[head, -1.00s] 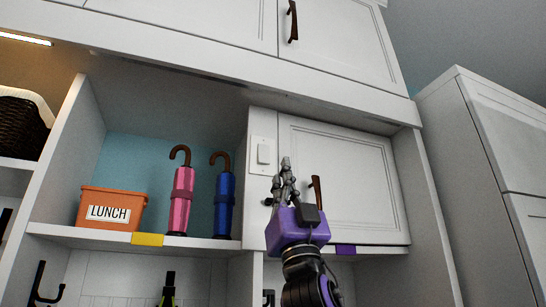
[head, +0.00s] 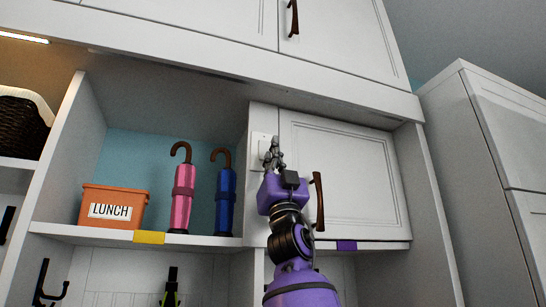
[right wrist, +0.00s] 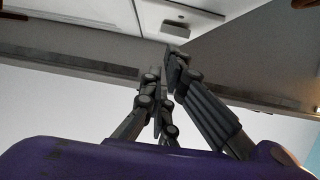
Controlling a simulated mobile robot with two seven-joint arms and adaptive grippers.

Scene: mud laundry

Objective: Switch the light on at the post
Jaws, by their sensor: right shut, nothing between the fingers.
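The light switch is a white plate (head: 257,141) with a rocker, on the white post between the open cubby and the closed cabinet door. My right gripper (head: 274,142) is shut and empty, with its fingers pointing up. In the head view its fingertips overlap the right part of the switch plate and hide some of it. I cannot tell whether they touch it. In the right wrist view the gripper's fingers (right wrist: 168,62) are close together at the tips. My left gripper is not in view.
A cabinet door with a brown handle (head: 319,202) is just right of my right gripper. The cubby to the left holds an orange lunch box (head: 113,197), a pink umbrella (head: 182,200) and a blue umbrella (head: 225,203). A purple tag (head: 346,246) is below the door.

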